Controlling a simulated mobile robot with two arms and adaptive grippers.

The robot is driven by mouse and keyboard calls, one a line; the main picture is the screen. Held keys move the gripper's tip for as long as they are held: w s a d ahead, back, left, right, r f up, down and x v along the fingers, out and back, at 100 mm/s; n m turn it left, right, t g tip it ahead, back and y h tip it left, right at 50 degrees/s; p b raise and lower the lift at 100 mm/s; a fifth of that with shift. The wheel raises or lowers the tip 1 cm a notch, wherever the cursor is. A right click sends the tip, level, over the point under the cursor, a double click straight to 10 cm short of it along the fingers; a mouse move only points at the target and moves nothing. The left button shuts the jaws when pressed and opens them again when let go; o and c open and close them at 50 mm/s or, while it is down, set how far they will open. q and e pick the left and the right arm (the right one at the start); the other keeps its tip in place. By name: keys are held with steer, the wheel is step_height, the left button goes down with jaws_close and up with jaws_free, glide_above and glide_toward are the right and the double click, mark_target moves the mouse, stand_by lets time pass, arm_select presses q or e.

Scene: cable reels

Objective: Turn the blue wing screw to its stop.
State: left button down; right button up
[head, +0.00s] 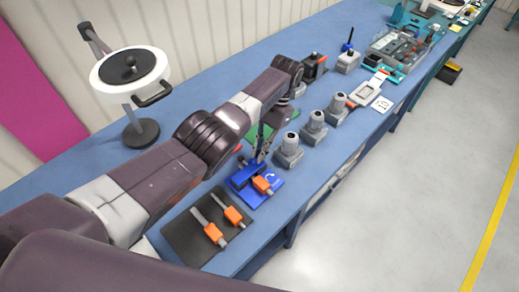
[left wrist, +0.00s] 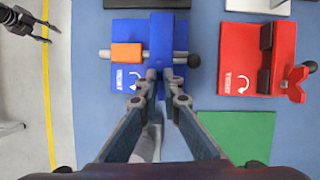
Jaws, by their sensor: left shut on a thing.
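The blue fixture (left wrist: 180,55) is a blue block on a blue base plate with a white curved arrow. It also stands on the bench in the head view (head: 241,178). My left gripper (left wrist: 161,82) is over its near edge, fingers pointing at the block. The gripper is shut on the blue wing screw, which is mostly hidden between the fingertips. In the head view my left gripper (head: 260,154) reaches down to the fixture from above. My right gripper (left wrist: 46,30) shows at the wrist view's top left corner, fingers apart and empty, over the floor.
An orange piece (left wrist: 127,54) on a grey rod lies across the blue plate. A red fixture (left wrist: 240,60) with a red wing screw (left wrist: 297,85) stands to the right, near a green mat (left wrist: 240,132). A dark mat (head: 188,236) holds orange-handled parts. Grey cylindrical parts (head: 290,146) line the bench.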

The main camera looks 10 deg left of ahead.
arm_select(q)
steer(key=shift+m, duration=0.6)
steer(key=c, duration=2.1)
jaws_free()
steer(key=shift+v, duration=3.8)
steer(key=shift+s+d+f, duration=0.1)
steer(key=shift+s+d, duration=0.1)
steer(key=shift+d, duration=0.05)
